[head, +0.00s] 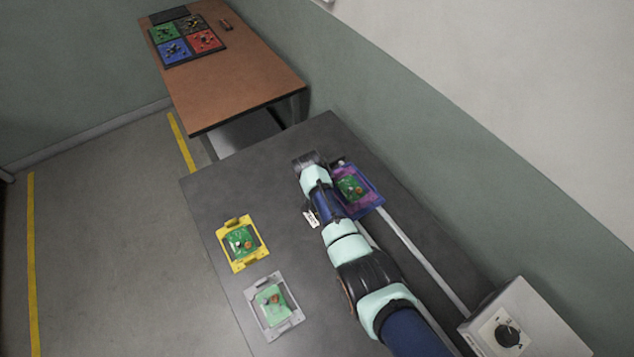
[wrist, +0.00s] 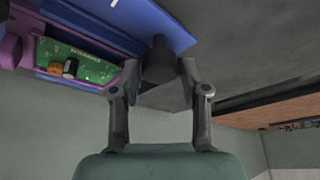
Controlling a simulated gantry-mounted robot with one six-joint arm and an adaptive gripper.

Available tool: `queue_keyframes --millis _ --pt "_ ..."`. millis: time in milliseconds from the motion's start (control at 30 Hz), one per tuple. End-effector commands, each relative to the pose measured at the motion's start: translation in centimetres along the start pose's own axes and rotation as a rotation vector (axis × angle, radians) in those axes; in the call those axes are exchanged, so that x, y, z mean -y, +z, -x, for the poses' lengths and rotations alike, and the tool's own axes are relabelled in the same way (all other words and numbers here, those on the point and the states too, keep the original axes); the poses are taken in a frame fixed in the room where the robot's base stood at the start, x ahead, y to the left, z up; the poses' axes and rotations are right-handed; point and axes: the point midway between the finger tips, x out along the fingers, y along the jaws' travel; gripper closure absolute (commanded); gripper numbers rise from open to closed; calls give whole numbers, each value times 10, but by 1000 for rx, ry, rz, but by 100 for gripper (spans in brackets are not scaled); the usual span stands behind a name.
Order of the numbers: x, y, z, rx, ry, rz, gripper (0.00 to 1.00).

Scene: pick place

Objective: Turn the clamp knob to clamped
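In the head view my gripper (head: 308,160) is at the far end of the blue and purple fixture (head: 371,203). The fixture also shows at the top of the wrist view (wrist: 112,32), with a green circuit board (wrist: 78,62) in it. A dark, roughly cylindrical piece (wrist: 160,58), which looks like the clamp knob, stands at the fixture's edge. My gripper's two fingers (wrist: 160,82) are apart, one on each side of this piece. I cannot tell whether they touch it. The knob's marking and turn position cannot be read.
A yellow tray (head: 226,254) and a grey tray (head: 259,315), each with a green board, lie left of my arm on the dark table (head: 215,185). A white box with a black dial (head: 508,335) is at the lower right. A brown table (head: 240,75) stands beyond.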

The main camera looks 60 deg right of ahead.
Motion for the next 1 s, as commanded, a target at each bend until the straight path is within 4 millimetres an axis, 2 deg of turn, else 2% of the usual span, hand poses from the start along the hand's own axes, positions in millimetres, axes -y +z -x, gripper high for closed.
queue_keyframes --millis 33,67,333,467,567,900,1000 --pt "0 0 0 0 0 0 42" --pt "0 0 0 0 0 0 37" --pt "0 0 0 -1 0 1 37" --pt "1 -1 7 -2 -1 0 37" --pt "0 -1 21 -3 -1 0 37" --pt "1 -1 100 -4 -3 0 37" --pt "0 0 113 -2 -1 1 37"
